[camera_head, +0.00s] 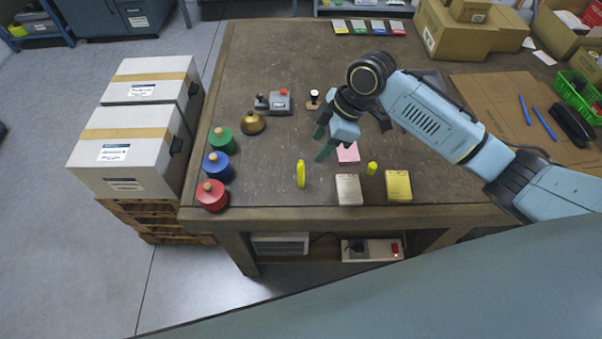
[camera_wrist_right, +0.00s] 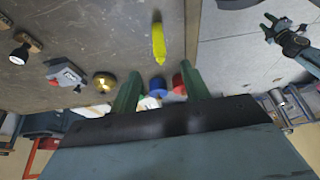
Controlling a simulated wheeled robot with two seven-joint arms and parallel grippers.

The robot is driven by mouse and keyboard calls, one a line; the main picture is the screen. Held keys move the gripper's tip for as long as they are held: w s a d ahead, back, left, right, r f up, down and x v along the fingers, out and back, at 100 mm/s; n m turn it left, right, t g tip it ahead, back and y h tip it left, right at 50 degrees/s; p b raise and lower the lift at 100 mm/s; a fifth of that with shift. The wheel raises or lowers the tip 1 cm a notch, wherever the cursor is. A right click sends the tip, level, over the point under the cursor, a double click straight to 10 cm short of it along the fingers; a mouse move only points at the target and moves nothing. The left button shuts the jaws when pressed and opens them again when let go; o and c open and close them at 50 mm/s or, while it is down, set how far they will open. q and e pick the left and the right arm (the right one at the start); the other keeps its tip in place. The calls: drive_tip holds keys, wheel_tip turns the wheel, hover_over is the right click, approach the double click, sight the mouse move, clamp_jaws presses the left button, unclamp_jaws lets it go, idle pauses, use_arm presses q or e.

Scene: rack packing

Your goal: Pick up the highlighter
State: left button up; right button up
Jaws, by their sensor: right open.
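A yellow highlighter (camera_head: 301,174) lies on the brown table near its front edge. It also shows at the top of the right wrist view (camera_wrist_right: 158,43). My right gripper (camera_head: 322,143) is open and empty, above the table, up and to the right of the highlighter in the head view. In the right wrist view its two green fingers (camera_wrist_right: 162,88) are spread apart, with the highlighter beyond their tips. My left gripper (camera_wrist_right: 285,32) shows small at the upper right of the right wrist view, off the table; its jaw state is unclear. It is outside the head view.
Red (camera_head: 211,196), blue (camera_head: 217,167) and green (camera_head: 221,140) knobbed pots line the left edge. A pink pad (camera_head: 348,153), a pale box (camera_head: 349,189), a short yellow item (camera_head: 372,168) and a yellow box (camera_head: 398,186) stand right of the highlighter. Table around the highlighter is clear.

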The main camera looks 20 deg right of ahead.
sight(303, 172)
drive_tip(key=shift+d+b+x, duration=0.2)
drive_tip(key=shift+b+x, duration=0.1)
drive_tip(key=shift+x, duration=2.8)
drive_tip(key=shift+d+b+x, duration=0.15)
drive_tip(key=shift+b+x, duration=0.15)
drive_tip(key=shift+x, duration=2.8)
drive_tip(key=shift+s+f, duration=0.1)
drive_tip(key=shift+f, duration=0.05)
drive_tip(key=shift+c, duration=0.3)
clamp_jaws()
